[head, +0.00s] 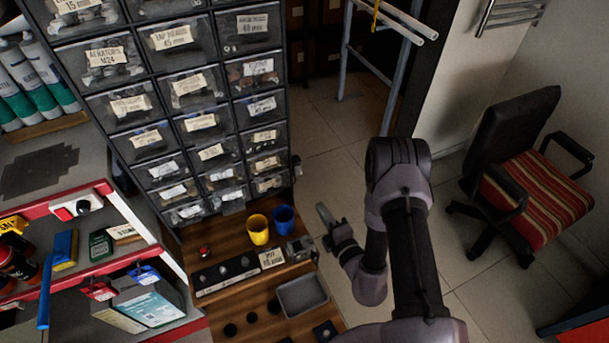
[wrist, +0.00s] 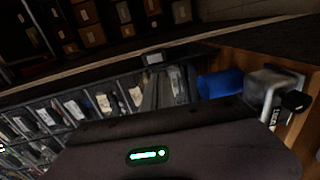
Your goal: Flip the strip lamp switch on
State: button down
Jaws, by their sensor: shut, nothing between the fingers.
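My gripper (head: 325,217) is shut and empty. It hangs in the air to the right of the wooden bench top, with its fingers pointing up and left toward the drawer cabinet. In the wrist view its grey fingers (wrist: 163,92) stand together in front of the drawers. I cannot clearly make out a strip lamp or its switch. A small dark fitting with a pale part (head: 297,165) sits on the right edge of the drawer cabinet and may be the switch. Its on or off position is too small to tell.
The drawer cabinet (head: 182,123) stands behind the bench. A yellow cup (head: 258,229), a blue cup (head: 284,219), a small metal device (head: 300,248) and a grey tray (head: 302,295) are on the bench. An office chair (head: 530,170) stands right. Floor between is clear.

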aim_at(298, 174)
jog(key=b+x, duration=0.3)
jog(key=x, duration=1.1)
jog(key=shift+a, duration=0.15)
